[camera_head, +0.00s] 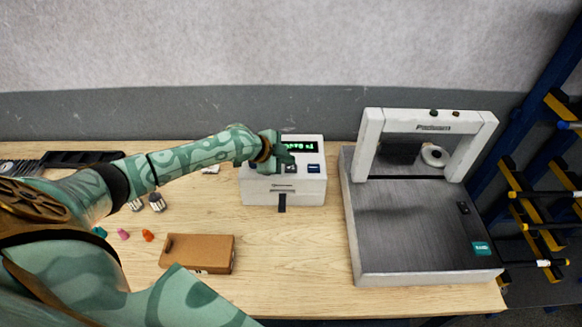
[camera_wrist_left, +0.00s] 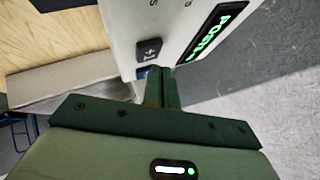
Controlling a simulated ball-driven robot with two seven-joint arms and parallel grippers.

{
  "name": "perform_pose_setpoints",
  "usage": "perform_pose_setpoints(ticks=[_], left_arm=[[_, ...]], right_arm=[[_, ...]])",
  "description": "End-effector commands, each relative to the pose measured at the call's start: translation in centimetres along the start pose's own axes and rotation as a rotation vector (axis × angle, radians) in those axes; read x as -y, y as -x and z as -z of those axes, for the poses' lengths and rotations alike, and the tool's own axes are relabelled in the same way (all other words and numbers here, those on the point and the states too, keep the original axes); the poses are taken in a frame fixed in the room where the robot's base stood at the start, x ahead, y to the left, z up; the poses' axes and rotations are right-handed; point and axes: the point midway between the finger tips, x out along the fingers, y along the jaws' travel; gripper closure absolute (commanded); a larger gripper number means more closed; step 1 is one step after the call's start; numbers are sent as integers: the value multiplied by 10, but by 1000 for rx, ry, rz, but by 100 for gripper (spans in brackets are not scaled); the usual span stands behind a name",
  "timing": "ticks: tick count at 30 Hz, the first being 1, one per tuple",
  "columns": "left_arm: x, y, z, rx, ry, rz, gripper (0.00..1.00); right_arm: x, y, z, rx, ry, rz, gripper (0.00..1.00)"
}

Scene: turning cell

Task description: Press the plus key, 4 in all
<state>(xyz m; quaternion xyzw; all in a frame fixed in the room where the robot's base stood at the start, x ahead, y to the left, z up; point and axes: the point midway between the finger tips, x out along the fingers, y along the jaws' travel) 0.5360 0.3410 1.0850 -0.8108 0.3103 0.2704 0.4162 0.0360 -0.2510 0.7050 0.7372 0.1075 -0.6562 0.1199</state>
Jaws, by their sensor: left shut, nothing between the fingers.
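A white box with keys (camera_head: 312,188) stands on the wooden table, with a lit green display (camera_head: 306,146) on its top. A dark blue key (camera_head: 313,168) shows right of my left gripper (camera_head: 287,161), which is over the box's top, its fingers closed and empty. In the left wrist view the closed fingers (camera_wrist_left: 162,76) reach to the panel beside a dark key with a pale mark (camera_wrist_left: 149,50). Another bluish key is mostly hidden at the fingertips. The display (camera_wrist_left: 216,34) is at the upper right. I cannot tell whether the fingertips touch a key. My right gripper is out of view.
A large white-framed machine with a grey bed (camera_head: 410,222) stands close on the right. A brown box (camera_head: 198,253) and small coloured pieces (camera_head: 148,236) lie at front left. A black tray (camera_head: 82,158) is at back left. Bare table lies before the key box.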

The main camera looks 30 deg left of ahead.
Motion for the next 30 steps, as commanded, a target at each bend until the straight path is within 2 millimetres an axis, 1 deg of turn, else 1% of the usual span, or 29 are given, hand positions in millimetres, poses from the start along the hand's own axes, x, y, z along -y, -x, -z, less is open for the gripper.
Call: perform_pose_setpoints(ticks=[12, 20, 30], left_arm=[[0, 0, 0, 0, 0, 0, 100], [-5, -6, -4, 0, -1, -1, 100], [-4, -6, -4, 0, 0, 0, 100]], right_arm=[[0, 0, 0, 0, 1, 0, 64], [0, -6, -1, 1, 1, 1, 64], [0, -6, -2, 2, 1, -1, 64]])
